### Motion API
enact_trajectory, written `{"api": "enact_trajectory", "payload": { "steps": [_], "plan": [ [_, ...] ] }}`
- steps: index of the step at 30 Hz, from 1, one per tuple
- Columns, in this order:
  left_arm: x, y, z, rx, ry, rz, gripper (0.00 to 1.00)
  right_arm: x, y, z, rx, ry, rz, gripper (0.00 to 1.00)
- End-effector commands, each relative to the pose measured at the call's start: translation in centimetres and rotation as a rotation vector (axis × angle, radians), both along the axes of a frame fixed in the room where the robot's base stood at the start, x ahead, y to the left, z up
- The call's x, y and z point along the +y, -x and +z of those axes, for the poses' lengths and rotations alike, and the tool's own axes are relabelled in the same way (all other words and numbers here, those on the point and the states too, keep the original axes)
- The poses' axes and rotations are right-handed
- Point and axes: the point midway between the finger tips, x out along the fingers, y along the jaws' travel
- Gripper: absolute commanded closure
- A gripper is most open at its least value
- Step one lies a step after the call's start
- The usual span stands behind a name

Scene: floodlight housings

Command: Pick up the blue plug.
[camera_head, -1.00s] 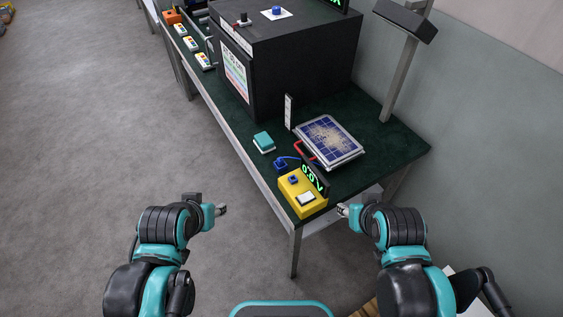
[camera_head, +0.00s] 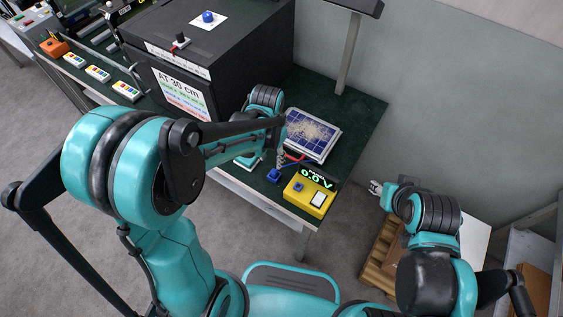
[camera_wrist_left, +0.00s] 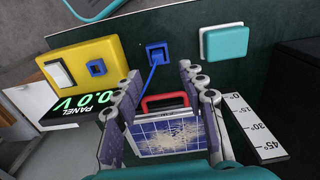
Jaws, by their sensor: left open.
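The blue plug (camera_head: 274,175) lies on the green table top beside the yellow meter box (camera_head: 309,196). In the left wrist view the plug (camera_wrist_left: 157,52) sits between the yellow box and a teal block, and its blue cable runs toward the solar panel (camera_wrist_left: 167,133). My left gripper (camera_head: 281,157) is over the table, close to the plug. In the wrist view its open fingers (camera_wrist_left: 160,82) frame the cable and the panel's red handle; the plug shows beyond the fingertips, not between them. My right gripper (camera_head: 376,187) is beyond the table's right side, too small to judge.
The yellow box has a blue socket (camera_wrist_left: 96,67), a white switch and a display reading 0.0 V. A teal block (camera_wrist_left: 224,42) lies near the plug. A large black box (camera_head: 205,60) is at the back left.

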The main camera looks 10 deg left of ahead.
Motion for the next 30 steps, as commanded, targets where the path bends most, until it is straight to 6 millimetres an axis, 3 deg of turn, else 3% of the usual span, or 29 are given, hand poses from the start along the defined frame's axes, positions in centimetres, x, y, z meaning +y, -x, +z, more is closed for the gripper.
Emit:
{"api": "enact_trajectory", "payload": {
  "steps": [13, 21, 28, 30],
  "plan": [
    [-0.2, -0.2, -4.3, 0.015, -0.001, -0.009, 0.59, 0.0, 0.0, -1.7, 0.0, 0.0, 0.0, 0.6],
    [-0.3, -0.3, -8.2, 0.015, -0.001, -0.008, 0.59, 0.0, 0.0, -3.8, 0.0, 0.0, 0.0, 0.6],
    [-0.3, -0.3, -8.2, 0.015, -0.001, -0.008, 0.59, 0.0, 0.0, -3.7, 0.0, 0.0, 0.0, 0.6],
    [-0.3, -0.3, -8.2, 0.015, -0.001, -0.008, 0.74, 0.0, 0.0, -3.7, 0.0, 0.0, 0.0, 0.6]
  ]
}}
